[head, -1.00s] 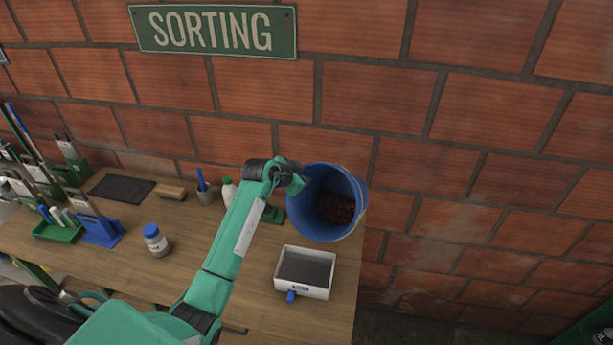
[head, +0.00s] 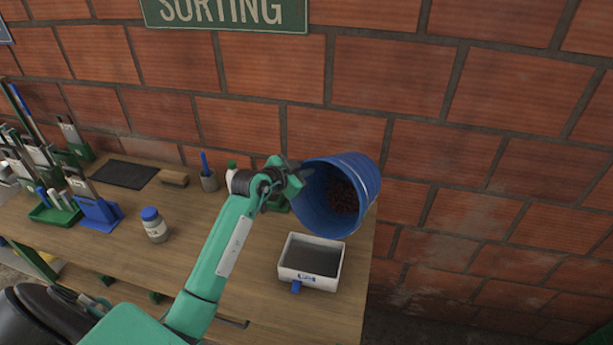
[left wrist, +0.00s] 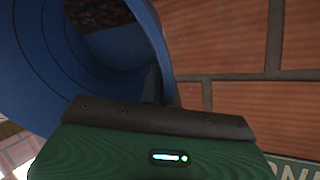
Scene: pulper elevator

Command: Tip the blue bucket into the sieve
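The blue bucket (head: 360,180) is held up in the air near the table's right end, tilted so its mouth faces me. Dark reddish contents (head: 342,196) lie inside it. My left gripper (head: 300,176) is at the bucket's left rim and appears shut on it. In the left wrist view the blue bucket wall (left wrist: 60,60) fills the upper left, against the finger. The sieve (head: 312,262), a white box with a grey mesh and a blue tab, sits on the table below the bucket, a little nearer me. It looks empty. My right gripper is not in view.
The wooden table (head: 190,250) ends just right of the sieve. A small jar (head: 154,226), a brush (head: 174,178), a pen cup (head: 208,180) and a dark mat (head: 124,174) stand to the left. A brick wall (head: 450,120) is close behind.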

